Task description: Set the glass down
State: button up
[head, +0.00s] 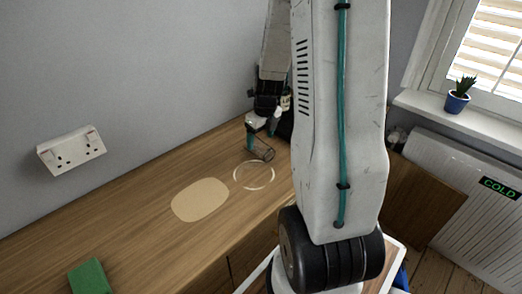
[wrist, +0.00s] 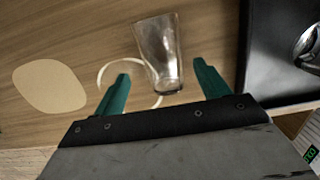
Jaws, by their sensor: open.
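The clear glass (head: 262,151) is at the far part of the wooden worktop, beside the pale ring (head: 269,182) marked on it. It looks tilted or on its side; I cannot tell whether it rests on the wood. My gripper (head: 262,134) is right at the glass, partly behind my arm. In the wrist view my gripper's green fingers (wrist: 160,82) are wide apart. The glass (wrist: 158,45) lies between and beyond them, with gaps visible on both sides. The ring (wrist: 101,76) is partly hidden behind the left finger and the glass.
A pale rounded mat (head: 200,200) lies left of the ring. A green block (head: 89,277) is at the near left. A black surface (wrist: 285,45) with a shiny metal object (wrist: 311,45) is right of the glass in the wrist view. The worktop between mat and block is clear.

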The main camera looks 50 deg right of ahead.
aim_at(260, 143)
jog(key=f, duration=0.2)
jog(key=w+f, duration=0.1)
jog(key=f, duration=0.2)
jog(key=shift+w+d+f, duration=0.1)
jog(key=shift+d+f, duration=0.1)
jog(key=shift+f, duration=0.05)
jog(key=c, duration=1.3)
jog(key=shift+r, duration=0.15)
